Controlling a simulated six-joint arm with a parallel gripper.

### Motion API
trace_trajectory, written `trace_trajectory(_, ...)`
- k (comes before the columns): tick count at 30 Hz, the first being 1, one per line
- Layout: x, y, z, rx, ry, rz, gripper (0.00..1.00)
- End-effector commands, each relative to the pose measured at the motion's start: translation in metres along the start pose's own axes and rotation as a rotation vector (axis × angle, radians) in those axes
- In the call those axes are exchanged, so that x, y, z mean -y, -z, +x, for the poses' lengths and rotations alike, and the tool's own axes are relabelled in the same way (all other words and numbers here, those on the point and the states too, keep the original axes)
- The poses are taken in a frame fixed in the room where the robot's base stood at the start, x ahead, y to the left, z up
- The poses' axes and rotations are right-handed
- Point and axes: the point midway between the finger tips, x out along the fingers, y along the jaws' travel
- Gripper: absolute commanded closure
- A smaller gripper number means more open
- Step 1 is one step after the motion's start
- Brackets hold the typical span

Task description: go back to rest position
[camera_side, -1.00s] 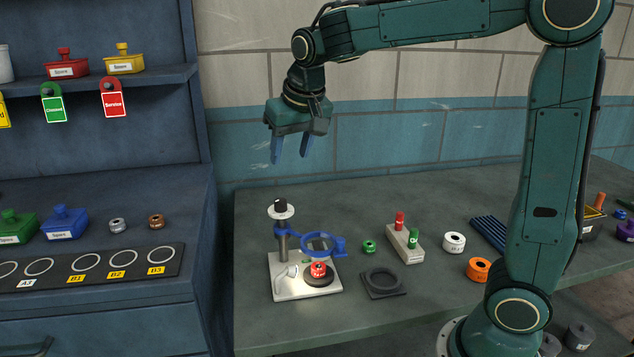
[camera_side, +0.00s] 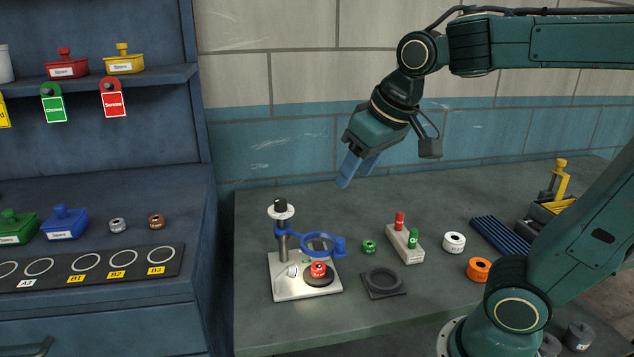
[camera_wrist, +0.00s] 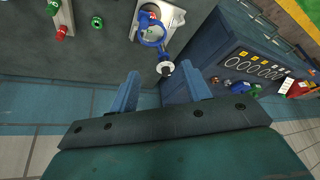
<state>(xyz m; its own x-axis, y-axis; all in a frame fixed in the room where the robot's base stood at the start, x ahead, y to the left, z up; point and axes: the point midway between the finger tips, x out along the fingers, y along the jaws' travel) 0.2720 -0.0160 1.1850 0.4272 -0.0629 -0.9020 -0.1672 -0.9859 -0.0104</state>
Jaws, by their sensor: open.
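My gripper (camera_side: 358,168) is a teal body with two blue fingers, raised above the back of the workbench in the side view. It is tilted, with its fingers pointing down and to the left, and touches nothing. In the wrist view my gripper (camera_wrist: 165,90) shows its two fingers wide apart with nothing between them. Below and left of it in the side view is a stand with a blue ring (camera_side: 319,243) and a white base (camera_side: 290,283). A red drum (camera_side: 318,269) sits on a dark disc on that base.
On the workbench (camera_side: 320,335) are a green drum (camera_side: 369,246), a block with red and green buttons (camera_side: 405,245), a white drum (camera_side: 454,243), an orange drum (camera_side: 479,269) and a dark ring plate (camera_side: 383,282). A blue cabinet (camera_side: 110,200) stands left. The air around my gripper is clear.

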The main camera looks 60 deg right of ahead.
Motion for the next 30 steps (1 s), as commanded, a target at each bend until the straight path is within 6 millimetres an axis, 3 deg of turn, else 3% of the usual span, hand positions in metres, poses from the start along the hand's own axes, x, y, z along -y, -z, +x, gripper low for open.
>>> trace_trajectory(6, -0.001, -0.052, -0.007, -0.024, 0.034, -0.075, 0.52)
trace_trajectory(12, -0.001, -0.088, -0.006, -0.039, 0.056, -0.129, 0.52)
trace_trajectory(18, 0.0, -0.102, -0.004, -0.044, 0.066, -0.153, 0.52)
trace_trajectory(30, 0.0, -0.103, -0.004, -0.044, 0.067, -0.156, 0.52)
